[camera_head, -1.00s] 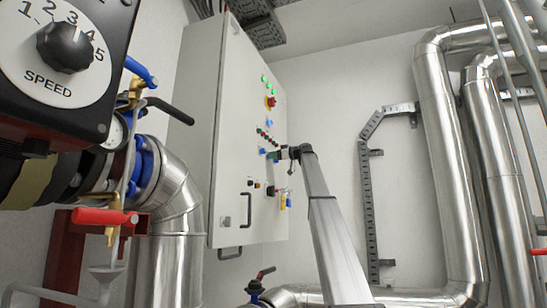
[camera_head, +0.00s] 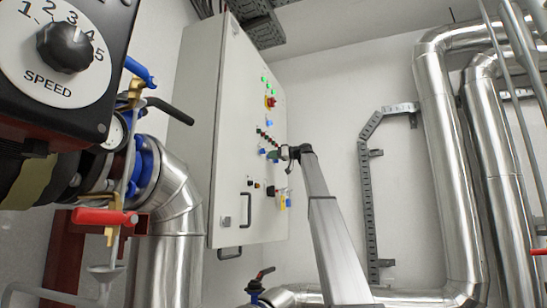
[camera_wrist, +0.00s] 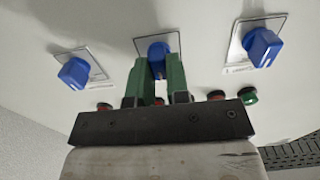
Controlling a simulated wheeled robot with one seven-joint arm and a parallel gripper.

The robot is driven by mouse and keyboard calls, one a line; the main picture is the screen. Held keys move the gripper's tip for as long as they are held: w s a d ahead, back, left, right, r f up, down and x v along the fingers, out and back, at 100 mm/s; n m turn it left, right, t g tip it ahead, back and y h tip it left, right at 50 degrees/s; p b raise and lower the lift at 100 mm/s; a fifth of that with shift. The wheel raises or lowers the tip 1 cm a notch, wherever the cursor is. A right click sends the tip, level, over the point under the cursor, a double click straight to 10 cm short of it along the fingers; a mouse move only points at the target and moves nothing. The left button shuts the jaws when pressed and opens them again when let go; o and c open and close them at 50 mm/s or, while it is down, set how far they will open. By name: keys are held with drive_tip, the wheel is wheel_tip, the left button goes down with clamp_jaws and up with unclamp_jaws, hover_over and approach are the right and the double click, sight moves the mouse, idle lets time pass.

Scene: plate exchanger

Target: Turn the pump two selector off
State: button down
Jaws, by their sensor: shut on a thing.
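My gripper (camera_wrist: 160,88) has its two green fingers shut on the middle blue selector knob (camera_wrist: 158,50) in the wrist view. The knob sits on a clear plate on the pale panel, and its lower part is hidden between the fingers. Another blue selector (camera_wrist: 73,71) is to the left and a third (camera_wrist: 262,47) to the right, both untouched. I cannot read the labels to tell which pump each serves. In the head view my gripper (camera_head: 276,154) is small at the front of the control cabinet (camera_head: 245,110), and the held knob is hard to make out.
Red and green buttons (camera_wrist: 249,97) sit close to the fingers in the wrist view. In the head view, indicator lights (camera_head: 266,84) and a red switch (camera_head: 270,102) are above. Steel pipes (camera_head: 445,180) stand at right, and a speed dial (camera_head: 65,47) is near at left.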

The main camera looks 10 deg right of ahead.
drive_tip(key=c, duration=1.1)
unclamp_jaws()
drive_tip(key=v, duration=1)
drive_tip(key=shift+s+d, duration=0.2)
drive_tip(key=shift+d, duration=0.15)
drive_tip(key=shift+s, duration=0.1)
